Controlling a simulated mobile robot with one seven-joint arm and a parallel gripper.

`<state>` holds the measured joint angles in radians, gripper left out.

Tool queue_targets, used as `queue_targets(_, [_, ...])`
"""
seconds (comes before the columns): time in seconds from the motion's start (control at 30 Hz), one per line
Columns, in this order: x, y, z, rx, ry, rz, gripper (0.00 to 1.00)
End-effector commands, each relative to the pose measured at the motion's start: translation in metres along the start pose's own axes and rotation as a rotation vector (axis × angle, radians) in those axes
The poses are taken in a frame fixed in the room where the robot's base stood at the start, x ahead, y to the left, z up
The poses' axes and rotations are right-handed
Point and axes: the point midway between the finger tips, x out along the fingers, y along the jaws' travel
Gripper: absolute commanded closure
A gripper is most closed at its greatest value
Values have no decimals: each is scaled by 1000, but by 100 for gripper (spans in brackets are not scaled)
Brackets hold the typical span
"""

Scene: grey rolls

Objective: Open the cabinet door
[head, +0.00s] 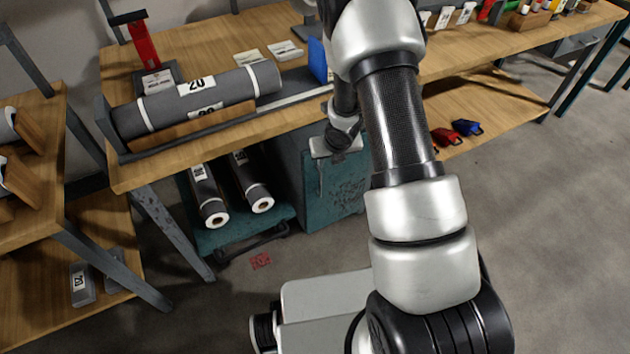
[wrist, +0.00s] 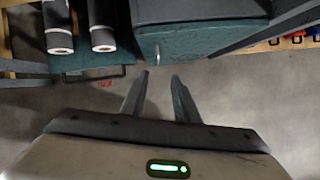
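The cabinet is a dark teal and grey box under the workbench. Its teal door (head: 347,192) with dark worn patches shows in the head view, partly hidden by my arm. In the wrist view the cabinet (wrist: 205,42) is at the top centre, and a small pale handle (wrist: 157,52) shows near its left side. The door looks shut. My gripper (wrist: 161,78) is open and empty, its two fingers apart and pointing toward the cabinet near the handle, without visible contact. In the head view my gripper end is by the upper part of the door, its fingers hard to make out.
Grey rolls (head: 208,200) lie on a low teal cart left of the cabinet. The wooden workbench (head: 190,45) is above, holding a long roll (head: 195,100). A slanted table leg (head: 172,230) stands left. Floor in front is open.

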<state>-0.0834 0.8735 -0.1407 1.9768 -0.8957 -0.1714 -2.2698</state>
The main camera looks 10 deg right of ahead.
Motion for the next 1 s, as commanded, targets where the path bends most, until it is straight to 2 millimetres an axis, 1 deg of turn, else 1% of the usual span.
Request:
queue_targets(0.03, [10,1,-6,-33,7,7,72])
queue_targets(0.17, [21,3,-9,-64,9,15,72])
queue_targets(0.27, [35,3,-10,-62,11,14,72])
queue_targets(0.8, [150,4,-11,-56,10,13,72])
queue_targets(0.9, [165,4,-11,-56,10,13,72])
queue_targets(1.0, [176,5,-10,-57,9,13,72])
